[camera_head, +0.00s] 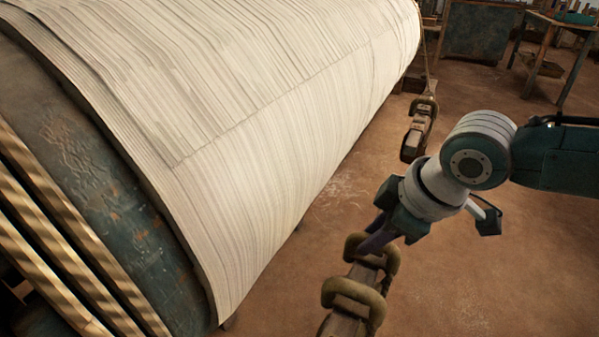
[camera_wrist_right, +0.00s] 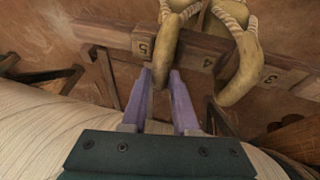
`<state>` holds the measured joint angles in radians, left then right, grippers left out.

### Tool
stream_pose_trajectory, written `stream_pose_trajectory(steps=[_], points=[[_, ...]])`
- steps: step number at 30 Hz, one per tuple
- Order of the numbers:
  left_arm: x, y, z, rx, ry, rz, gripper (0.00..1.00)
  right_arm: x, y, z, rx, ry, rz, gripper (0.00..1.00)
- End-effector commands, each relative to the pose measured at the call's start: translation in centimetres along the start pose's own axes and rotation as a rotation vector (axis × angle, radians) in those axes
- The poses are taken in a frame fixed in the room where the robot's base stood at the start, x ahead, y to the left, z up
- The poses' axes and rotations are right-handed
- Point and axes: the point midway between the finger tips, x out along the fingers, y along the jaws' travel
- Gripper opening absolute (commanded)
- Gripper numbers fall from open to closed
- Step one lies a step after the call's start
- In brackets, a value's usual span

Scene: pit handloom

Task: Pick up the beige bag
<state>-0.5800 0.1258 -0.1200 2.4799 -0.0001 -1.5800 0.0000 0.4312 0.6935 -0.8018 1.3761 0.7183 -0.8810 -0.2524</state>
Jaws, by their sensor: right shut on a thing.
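No plainly bag-shaped object shows; the nearest match is a beige, rope-tied loop (camera_wrist_right: 168,54) hanging over a wooden bar, and I cannot tell if it is the bag. It also shows in the head view (camera_head: 392,262). My right gripper (camera_head: 369,247) reaches down to it. In the right wrist view, the purple fingers of the right gripper (camera_wrist_right: 162,78) are shut on the lower end of this loop, one finger on each side. A second beige loop (camera_wrist_right: 240,72) hangs beside it, apart from the fingers. My left gripper is not in view.
The wooden bar (camera_wrist_right: 205,48) carries painted numbers. A big roll of off-white cloth or threads (camera_head: 250,130) fills the left. Another wooden piece with rope (camera_head: 417,130) is farther back. Tables (camera_head: 556,28) stand at the back right. The brown floor (camera_head: 500,270) at right is clear.

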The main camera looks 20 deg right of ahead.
Motion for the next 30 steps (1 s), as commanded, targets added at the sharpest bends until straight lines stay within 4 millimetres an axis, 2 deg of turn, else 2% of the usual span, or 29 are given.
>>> stream_pose_trajectory(steps=[16, 25, 30], points=[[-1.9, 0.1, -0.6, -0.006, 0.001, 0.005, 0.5, -3.4, 0.8, -1.5, 0.0, 0.004, 0.002, 0.0], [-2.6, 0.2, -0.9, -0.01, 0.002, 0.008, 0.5, -4.3, -0.2, 0.6, 0.001, 0.001, 0.002, 0.0], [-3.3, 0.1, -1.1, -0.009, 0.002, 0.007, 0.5, -5.3, -1.2, 2.5, 0.001, -0.001, 0.0, 0.0]])
